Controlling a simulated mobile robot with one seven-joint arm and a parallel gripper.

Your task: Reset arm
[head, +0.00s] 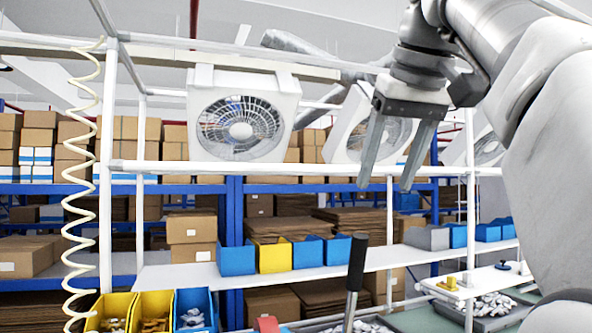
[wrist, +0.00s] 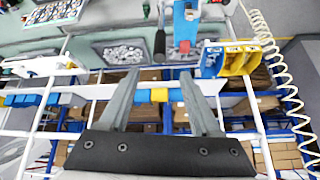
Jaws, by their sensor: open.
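My arm comes in from the upper right in the head view. My gripper (head: 386,187) hangs at its end with the two grey fingers apart and pointing down. Nothing is between the fingers. In the wrist view my gripper (wrist: 161,72) also shows two spread fingers with nothing held. The gripper is in front of the upper part of the white frame (head: 220,167), apart from any thing I can see.
White fans (head: 243,115) hang from the frame. Blue and yellow bins (head: 273,256) stand on the shelf. A black handle (head: 356,262) rises below my gripper. A coiled hose (head: 83,190) hangs at left. Metal trays (wrist: 123,52) with small parts lie on the bench.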

